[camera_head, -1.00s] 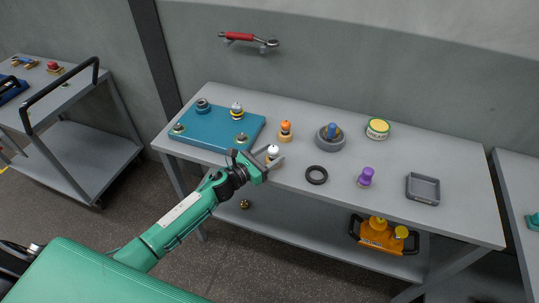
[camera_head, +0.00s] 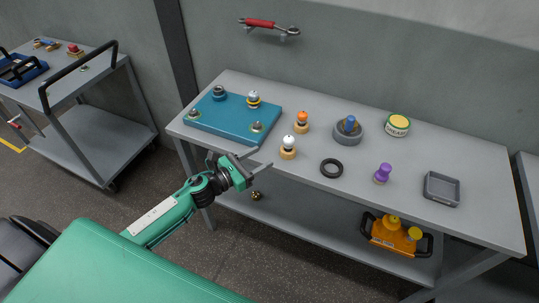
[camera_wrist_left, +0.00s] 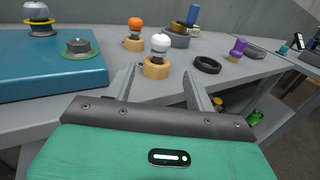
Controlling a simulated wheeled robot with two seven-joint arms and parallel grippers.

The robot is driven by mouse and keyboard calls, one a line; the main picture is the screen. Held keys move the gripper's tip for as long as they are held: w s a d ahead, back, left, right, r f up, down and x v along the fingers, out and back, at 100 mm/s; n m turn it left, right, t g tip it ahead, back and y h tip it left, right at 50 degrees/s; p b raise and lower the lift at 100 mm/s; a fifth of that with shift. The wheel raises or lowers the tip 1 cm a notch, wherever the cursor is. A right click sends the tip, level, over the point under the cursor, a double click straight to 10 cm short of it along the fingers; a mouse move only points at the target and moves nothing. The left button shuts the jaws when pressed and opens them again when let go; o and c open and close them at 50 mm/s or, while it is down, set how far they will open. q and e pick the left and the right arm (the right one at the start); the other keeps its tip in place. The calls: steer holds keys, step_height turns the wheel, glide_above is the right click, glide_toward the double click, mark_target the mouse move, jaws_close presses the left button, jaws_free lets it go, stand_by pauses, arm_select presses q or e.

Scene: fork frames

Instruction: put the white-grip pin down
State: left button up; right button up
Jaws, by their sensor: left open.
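The white-grip pin (camera_head: 289,142) stands upright in a round wooden base (camera_head: 287,154) near the front edge of the grey table (camera_head: 400,165). In the left wrist view the white-grip pin (camera_wrist_left: 160,43) and its wooden base (camera_wrist_left: 156,68) show ahead, just beyond the fingertips. My right gripper is not in view.
A teal board (camera_head: 228,118) with several fittings lies to the left. An orange-grip pin (camera_head: 302,121), a black ring (camera_head: 332,168), a grey round holder (camera_head: 348,133), a purple pin (camera_head: 383,173), a yellow-green tin (camera_head: 397,125) and a grey tray (camera_head: 441,189) stand nearby.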

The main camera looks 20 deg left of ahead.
arm_select(q)
steer(key=shift+v, duration=0.85)
